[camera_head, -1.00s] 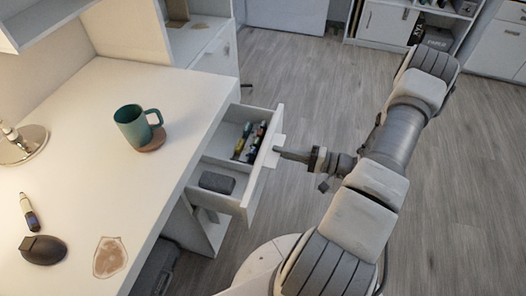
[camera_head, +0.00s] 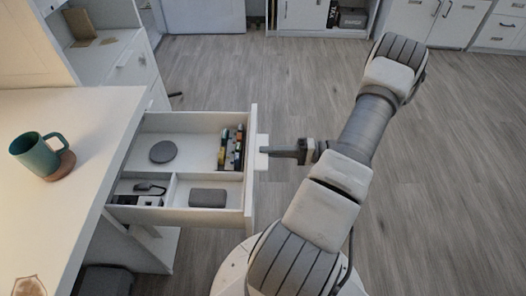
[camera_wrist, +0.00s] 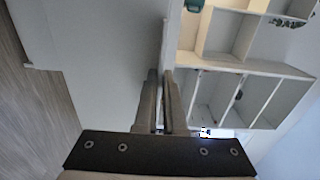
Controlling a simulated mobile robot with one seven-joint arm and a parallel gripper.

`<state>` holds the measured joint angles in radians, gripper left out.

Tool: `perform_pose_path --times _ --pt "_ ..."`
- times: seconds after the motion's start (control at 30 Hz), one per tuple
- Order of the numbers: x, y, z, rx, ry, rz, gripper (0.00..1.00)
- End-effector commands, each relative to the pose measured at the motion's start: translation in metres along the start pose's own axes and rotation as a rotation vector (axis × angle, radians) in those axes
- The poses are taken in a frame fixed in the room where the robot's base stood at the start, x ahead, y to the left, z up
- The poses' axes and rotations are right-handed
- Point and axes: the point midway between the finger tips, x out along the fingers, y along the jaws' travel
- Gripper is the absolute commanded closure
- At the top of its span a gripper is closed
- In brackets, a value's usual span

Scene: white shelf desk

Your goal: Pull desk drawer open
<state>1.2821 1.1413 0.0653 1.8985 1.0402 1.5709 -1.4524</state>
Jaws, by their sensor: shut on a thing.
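The desk drawer (camera_head: 151,216) stands well out from the white desk (camera_head: 82,150). Its inside shows a dark round disc (camera_head: 163,151), a grey block (camera_head: 207,198), small coloured items (camera_head: 231,148) and a few dark items at the front left. My gripper (camera_head: 272,152) is at the outer face of the drawer front, shut on the white handle (camera_head: 262,159). In the wrist view, my two fingers (camera_wrist: 162,103) are close together against the edge of a white panel. The exact contact is hard to make out there.
A teal mug (camera_head: 36,156) stands on a brown coaster on the desk top. A white cabinet (camera_head: 127,62) stands behind the drawer. Other cabinets line the far wall. The wooden floor to the right of my arm is clear.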

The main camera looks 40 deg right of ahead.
Motion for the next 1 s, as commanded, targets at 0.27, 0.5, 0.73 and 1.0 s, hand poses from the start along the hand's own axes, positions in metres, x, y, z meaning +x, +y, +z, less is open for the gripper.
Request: perform_pose_path --times 0.27,0.5,0.73,1.0 --pt "-0.0088 0.0002 -0.0008 0.000 0.003 0.000 1.00" --pt "-0.0098 -0.0001 -0.0008 0.000 0.002 0.000 1.00" --pt "-0.0097 -0.0001 -0.0009 -0.001 0.003 0.000 0.89" --pt "-0.0095 -0.0001 -0.0005 0.000 0.002 0.000 0.62"
